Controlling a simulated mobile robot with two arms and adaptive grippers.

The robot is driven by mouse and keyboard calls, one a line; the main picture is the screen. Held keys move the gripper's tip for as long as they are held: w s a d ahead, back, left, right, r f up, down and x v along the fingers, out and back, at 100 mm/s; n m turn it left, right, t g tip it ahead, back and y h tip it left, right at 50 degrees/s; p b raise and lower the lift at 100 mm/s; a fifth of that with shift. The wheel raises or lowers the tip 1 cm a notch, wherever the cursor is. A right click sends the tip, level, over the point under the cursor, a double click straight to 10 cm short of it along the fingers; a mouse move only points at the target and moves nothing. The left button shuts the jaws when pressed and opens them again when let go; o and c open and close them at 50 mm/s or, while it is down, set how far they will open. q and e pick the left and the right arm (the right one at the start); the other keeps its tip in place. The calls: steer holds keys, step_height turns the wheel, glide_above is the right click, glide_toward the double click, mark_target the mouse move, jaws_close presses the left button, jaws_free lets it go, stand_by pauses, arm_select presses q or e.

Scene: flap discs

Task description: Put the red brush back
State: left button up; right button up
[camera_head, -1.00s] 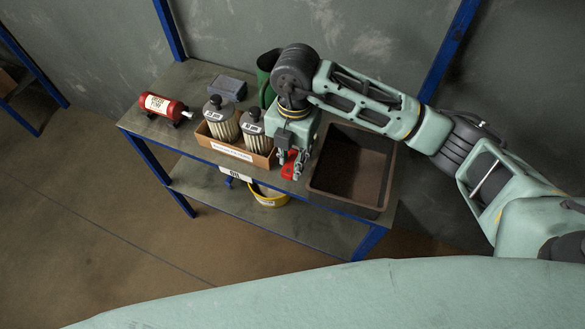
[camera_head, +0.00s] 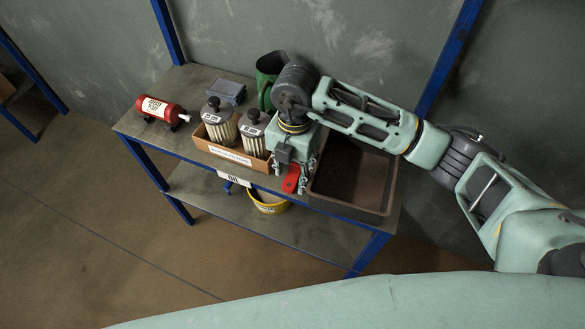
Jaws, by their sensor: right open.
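A red object (camera_head: 291,179), which I take to be the red brush, shows in the head view near the bench's front edge. It is between the cardboard box and the dark tray. Only its flat red part shows; the rest is hidden by my right gripper. My right gripper (camera_head: 290,181) points down over it, its fingers open on either side of the red part. I cannot tell whether they touch it. My left gripper is not in view.
A cardboard box (camera_head: 228,156) with two dark-topped canisters stands left of the gripper. The empty dark tray (camera_head: 345,208) is close on the right. A green can (camera_head: 268,72), a grey block (camera_head: 226,91) and a red cylinder (camera_head: 161,109) stand farther back or left. A yellow bucket (camera_head: 267,205) is below.

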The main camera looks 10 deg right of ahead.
mark_target(294, 174)
steer(key=shift+r, duration=0.1)
step_height(294, 174, up, 12)
steer(key=p, duration=0.8)
steer(key=shift+w+d, duration=0.15)
steer(key=shift+w, duration=0.1)
